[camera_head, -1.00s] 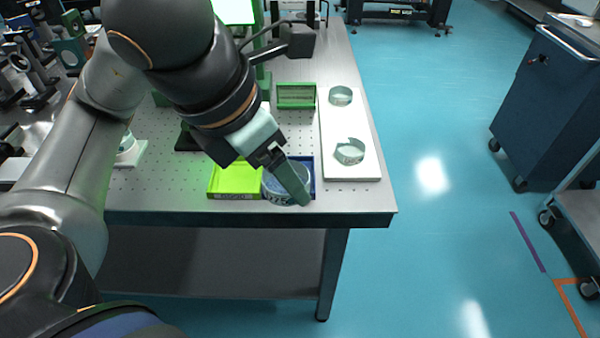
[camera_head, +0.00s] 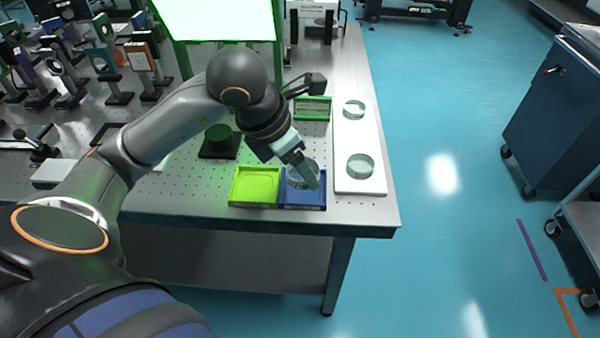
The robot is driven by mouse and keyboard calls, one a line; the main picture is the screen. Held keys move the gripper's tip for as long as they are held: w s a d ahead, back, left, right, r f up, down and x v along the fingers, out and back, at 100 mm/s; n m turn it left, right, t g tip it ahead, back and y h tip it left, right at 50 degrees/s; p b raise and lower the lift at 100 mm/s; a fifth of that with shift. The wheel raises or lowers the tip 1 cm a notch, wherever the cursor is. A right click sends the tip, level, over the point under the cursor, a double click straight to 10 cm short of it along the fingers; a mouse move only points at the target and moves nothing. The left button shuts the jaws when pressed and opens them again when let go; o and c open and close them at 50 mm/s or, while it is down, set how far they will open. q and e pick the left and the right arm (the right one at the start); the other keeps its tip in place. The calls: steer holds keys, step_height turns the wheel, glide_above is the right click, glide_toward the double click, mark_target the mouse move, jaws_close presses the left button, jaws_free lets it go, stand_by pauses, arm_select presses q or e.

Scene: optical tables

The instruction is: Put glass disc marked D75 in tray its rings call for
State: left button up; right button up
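The glass disc (camera_head: 296,182) is clear and round, over the blue tray (camera_head: 319,199) at the table's front. My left gripper (camera_head: 309,181) reaches in from the left and is on the disc, its finger across the right side. The disc's far edge shows beyond the tray's back, and I cannot tell whether it touches the tray floor. Its marking is not readable now. A yellow-green tray (camera_head: 255,187) sits empty, touching the blue tray's left side. Both have small, unreadable front labels. My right gripper is out of view.
A white board (camera_head: 360,135) to the right bears two clear discs (camera_head: 360,166), (camera_head: 354,109). A green tray (camera_head: 312,109) lies behind. A dark-based green mount (camera_head: 219,142) stands left of the trays. Optics crowd the far left. A blue cabinet (camera_head: 555,110) stands off right.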

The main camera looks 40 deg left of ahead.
arm_select(q)
glide_above(300, 192)
steer(key=f, duration=0.4)
steer(key=shift+s+d+f, duration=0.15)
steer(key=shift+s+f, duration=0.1)
steer(key=shift+f, duration=0.05)
steer(key=f, duration=0.3)
steer(key=shift+w+a, duration=0.2)
steer(key=shift+w, duration=0.1)
steer(key=shift+f, duration=0.45)
steer(key=shift+f+b, duration=0.25)
steer(key=shift+b, duration=0.25)
steer(key=o, duration=1.3)
steer(key=shift+c, duration=0.2)
steer(key=shift+r, duration=0.15)
